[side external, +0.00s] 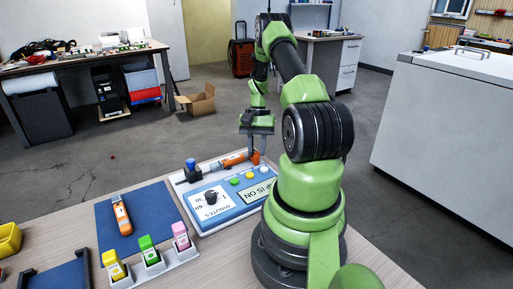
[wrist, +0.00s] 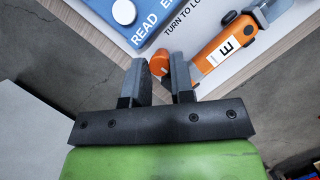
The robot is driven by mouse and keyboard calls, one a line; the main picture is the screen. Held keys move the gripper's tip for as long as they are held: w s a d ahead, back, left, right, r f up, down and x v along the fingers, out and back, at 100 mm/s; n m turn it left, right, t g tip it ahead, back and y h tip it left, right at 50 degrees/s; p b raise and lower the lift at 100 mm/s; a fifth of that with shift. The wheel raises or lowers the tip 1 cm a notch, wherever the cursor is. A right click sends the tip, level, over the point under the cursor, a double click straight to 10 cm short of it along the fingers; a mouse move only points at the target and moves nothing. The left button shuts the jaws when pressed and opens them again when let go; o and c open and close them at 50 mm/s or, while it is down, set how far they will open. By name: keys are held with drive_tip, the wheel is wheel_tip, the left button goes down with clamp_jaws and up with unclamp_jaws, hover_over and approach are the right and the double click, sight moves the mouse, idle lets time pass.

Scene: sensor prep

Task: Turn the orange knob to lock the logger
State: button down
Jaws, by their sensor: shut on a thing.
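The orange knob (wrist: 159,66) is beside the end of the logger, near printing that reads "TURN TO LO…". In the side view the knob (side external: 256,158) is just below my fingers. My gripper (wrist: 156,80) is shut on the orange knob, with one finger on each side of it. The finger nearer the logger hides part of the knob and of the logger's end. The knob's exact angle is hard to tell.
The blue-edged panel (side external: 243,208) has a black minutes dial (side external: 211,197), small buttons and a display. A blue-topped post (side external: 190,165) stands at its far left. Another orange device (side external: 121,215) lies on a blue mat. A white rack (side external: 153,268) holds yellow, green and pink pieces.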

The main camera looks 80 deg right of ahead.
idle(0.3)
drive_tip(key=c, duration=1)
unclamp_jaws()
drive_tip(key=shift+d+r, duration=0.25)
drive_tip(key=shift+r, duration=0.25)
drive_tip(key=r, duration=0.3)
drive_tip(key=d+r, duration=0.1)
drive_tip(key=r, duration=0.6)
drive_tip(key=shift+w+d+r, duration=0.15)
drive_tip(key=shift+d+r, duration=0.05)
drive_tip(key=shift+r, duration=0.15)
